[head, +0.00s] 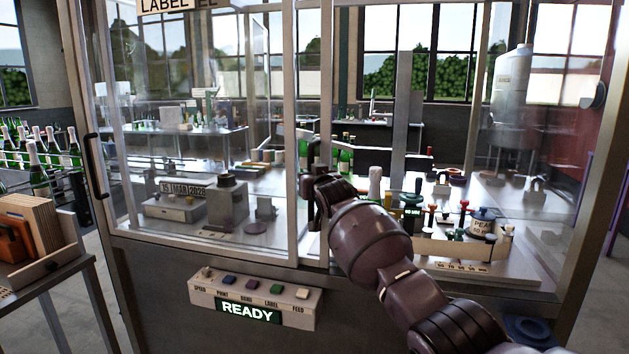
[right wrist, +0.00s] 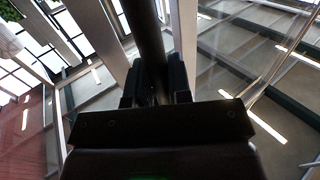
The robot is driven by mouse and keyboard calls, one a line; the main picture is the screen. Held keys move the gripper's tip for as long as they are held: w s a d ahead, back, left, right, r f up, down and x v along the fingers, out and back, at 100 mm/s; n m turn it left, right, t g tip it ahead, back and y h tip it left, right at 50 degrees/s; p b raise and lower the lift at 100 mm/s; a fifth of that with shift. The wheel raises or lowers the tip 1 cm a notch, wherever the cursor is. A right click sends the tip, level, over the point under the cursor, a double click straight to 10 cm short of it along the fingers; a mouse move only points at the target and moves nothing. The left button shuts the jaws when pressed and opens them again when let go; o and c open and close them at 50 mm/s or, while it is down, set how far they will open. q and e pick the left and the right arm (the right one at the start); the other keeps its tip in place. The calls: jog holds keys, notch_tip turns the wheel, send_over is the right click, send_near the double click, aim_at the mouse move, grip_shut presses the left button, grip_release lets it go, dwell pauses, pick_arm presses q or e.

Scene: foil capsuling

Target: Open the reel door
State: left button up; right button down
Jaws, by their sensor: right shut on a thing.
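The glass-fronted cabinet fills the head view, with a sign (head: 178,5) at the top left of which "LABEL" is readable. A glass door panel (head: 215,120) with a pale frame covers its left half. My right gripper (head: 316,190) is at the pale upright frame (head: 293,100) in the middle of the front. In the right wrist view a dark upright bar, the door handle (right wrist: 145,35), runs between the fingers, and the gripper (right wrist: 153,85) is shut on it. My forearm hides part of the cabinet's right side. How far the door stands open I cannot tell. My left gripper is out of view.
A control panel (head: 255,299) with several buttons and a "READY" display sits below the door. Another black handle (head: 95,165) is on the left post. A side table with wooden boxes (head: 38,235) and bottles (head: 38,172) stand at the left. Stoppers and jars crowd the right worktop.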

jog(key=shift+r, duration=0.15)
jog(key=c, duration=1.1)
grip_release()
jog(key=shift+c, duration=0.2)
jog(key=shift+o, duration=0.3)
jog(key=shift+s, duration=0.1)
jog(key=p+v, duration=0.1)
jog(key=v, duration=0.9)
jog(key=shift+s, duration=0.3)
jog(key=shift+d, duration=0.15)
